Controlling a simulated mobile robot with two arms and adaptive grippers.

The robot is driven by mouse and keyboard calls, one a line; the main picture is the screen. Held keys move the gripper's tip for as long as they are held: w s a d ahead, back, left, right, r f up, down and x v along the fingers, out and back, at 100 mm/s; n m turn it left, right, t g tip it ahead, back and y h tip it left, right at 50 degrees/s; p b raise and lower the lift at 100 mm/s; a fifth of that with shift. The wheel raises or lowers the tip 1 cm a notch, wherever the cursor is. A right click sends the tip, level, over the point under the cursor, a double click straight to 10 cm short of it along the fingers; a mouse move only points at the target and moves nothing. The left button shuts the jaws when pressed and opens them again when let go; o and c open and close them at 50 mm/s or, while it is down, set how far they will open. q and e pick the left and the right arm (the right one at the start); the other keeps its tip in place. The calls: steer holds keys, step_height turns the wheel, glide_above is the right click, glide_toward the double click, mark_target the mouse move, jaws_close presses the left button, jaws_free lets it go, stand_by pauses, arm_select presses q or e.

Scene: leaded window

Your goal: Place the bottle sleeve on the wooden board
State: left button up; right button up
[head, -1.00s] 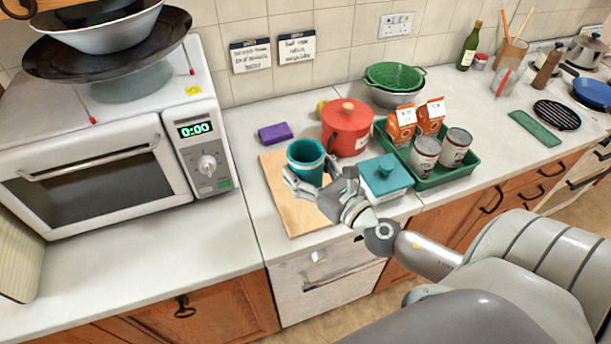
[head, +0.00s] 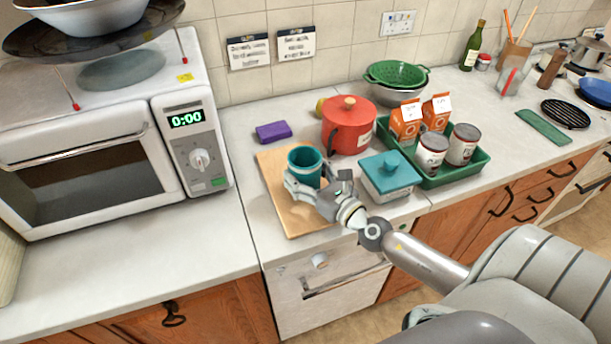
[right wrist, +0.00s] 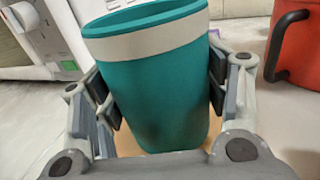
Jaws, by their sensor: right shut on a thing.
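The bottle sleeve is a teal, open-topped cylinder (head: 304,160) with a pale band below its rim. It stands upright over the far part of the wooden board (head: 290,218). My right gripper (head: 305,184) is shut on the sleeve's sides. In the right wrist view the sleeve (right wrist: 160,95) sits between the two finger pads, with the board (right wrist: 130,145) partly showing below. The fingers and sleeve hide its base in the head view, so I cannot tell whether it touches the board. My left gripper is not in view.
A teal-lidded box (head: 389,177) stands close to the right of the board. A red pot (head: 348,128) is behind it, and a purple sponge (head: 273,132) lies at the back left. A microwave (head: 90,160) stands left. The board's front part is clear.

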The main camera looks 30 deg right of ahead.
steer(key=shift+f, duration=0.1)
steer(key=o, duration=1.1)
steer(key=shift+r, duration=0.25)
steer(key=s+b, duration=0.1)
steer(key=s, duration=0.2)
steer(key=s+b, duration=0.2)
steer(key=s, duration=0.1)
steer(key=s+d+b, duration=0.1)
steer(key=s+b, duration=0.1)
steer(key=s, duration=0.2)
steer(key=shift+f, duration=0.4)
steer(key=shift+s+d+r+b, duration=0.15)
steer(key=shift+s+b, duration=0.15)
steer(key=shift+s, duration=0.2)
steer(key=shift+s+a+r+b, duration=0.15)
steer(key=shift+s+b, duration=0.15)
steer(key=shift+s, duration=0.15)
steer(key=shift+d, duration=0.1)
